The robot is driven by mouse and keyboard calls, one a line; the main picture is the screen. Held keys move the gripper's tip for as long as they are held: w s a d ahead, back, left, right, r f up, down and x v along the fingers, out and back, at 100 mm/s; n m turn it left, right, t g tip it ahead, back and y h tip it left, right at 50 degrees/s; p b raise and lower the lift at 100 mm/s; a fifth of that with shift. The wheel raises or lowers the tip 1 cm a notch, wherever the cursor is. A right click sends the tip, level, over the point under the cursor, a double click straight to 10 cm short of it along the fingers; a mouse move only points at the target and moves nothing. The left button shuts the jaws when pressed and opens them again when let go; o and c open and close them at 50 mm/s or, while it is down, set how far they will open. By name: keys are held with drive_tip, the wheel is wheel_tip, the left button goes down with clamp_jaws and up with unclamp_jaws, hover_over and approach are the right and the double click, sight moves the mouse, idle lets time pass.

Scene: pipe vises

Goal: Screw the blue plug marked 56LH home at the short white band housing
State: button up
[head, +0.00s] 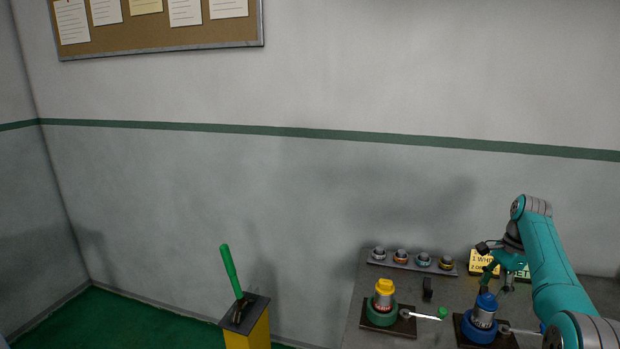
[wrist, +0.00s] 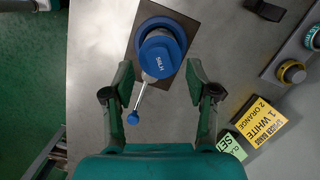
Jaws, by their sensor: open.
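The blue plug marked 56LH (wrist: 161,58) sits on top of a short grey-white housing (head: 483,318), which stands in a blue round vise (head: 476,331) on a dark plate. The plug also shows in the head view (head: 487,300). I cannot make out a band on the housing or how deep the plug sits. My gripper (wrist: 159,74) is open above the plug, with one finger on each side and clear gaps to it. In the head view my gripper (head: 495,280) is just above the plug.
The vise handle (wrist: 142,98) with its blue ball reaches between my fingers. A green vise (head: 379,316) with a yellow plug (head: 384,287) stands to the left. A rack (head: 433,270) with several fittings and a yellow sign (head: 482,263) lie behind. A yellow stand (head: 250,332) is off the bench.

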drive_tip(key=shift+f, duration=0.1)
drive_tip(key=m+t, duration=0.1)
drive_tip(key=m, duration=0.4)
drive_tip(key=shift+s, duration=0.15)
drive_tip(key=m, duration=0.5)
drive_tip(key=shift+a+t+h, duration=0.1)
drive_tip(key=shift+t+h, duration=0.2)
drive_tip(key=shift+t, duration=0.1)
drive_tip(key=m+h, duration=0.1)
drive_tip(key=m, duration=0.4)
drive_tip(key=shift+s+a+m, duration=0.1)
drive_tip(key=shift+m, duration=0.3)
drive_tip(key=m, duration=0.3)
drive_tip(key=m+h, duration=0.1)
drive_tip(key=m, duration=0.1)
drive_tip(key=shift+a+m+t, duration=0.1)
drive_tip(key=shift+m+t, duration=0.2)
drive_tip(key=shift+m, duration=0.1)
drive_tip(key=n, duration=0.3)
drive_tip(key=shift+y, duration=0.3)
drive_tip(key=shift+n+y, duration=0.4)
drive_tip(key=shift+n, duration=1.7)
